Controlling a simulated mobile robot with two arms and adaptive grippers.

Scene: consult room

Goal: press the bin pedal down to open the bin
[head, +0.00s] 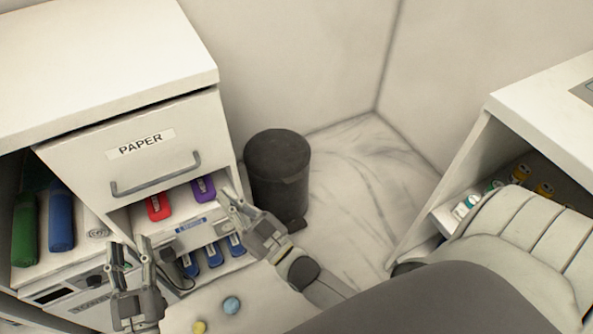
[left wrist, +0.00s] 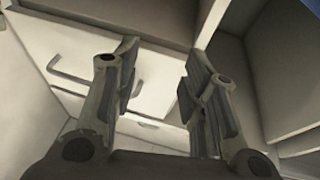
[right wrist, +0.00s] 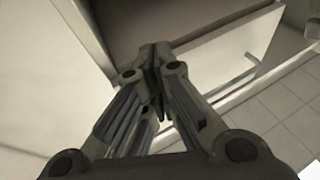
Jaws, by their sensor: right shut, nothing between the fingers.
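The bin (head: 277,165) is a dark cylinder standing on the floor in the corner beside the drawer cabinet. Its lid looks closed. A small dark piece at its foot, which looks like the pedal (head: 297,224), shows at the lower right of the bin. My right gripper (head: 229,204) is shut and empty, left of and in front of the bin, with its fingers towards the cabinet. Its fingers also meet in the right wrist view (right wrist: 158,60). My left gripper (head: 130,256) is open and empty in front of the cabinet; its spread fingers show in the left wrist view (left wrist: 157,75).
A white cabinet with a drawer labelled PAPER (head: 142,143) stands left of the bin. Its shelves hold red, purple and blue items and green and blue rolls. A white desk (head: 540,110) with cans on a shelf stands at right. Marble floor (head: 350,190) right of the bin is clear.

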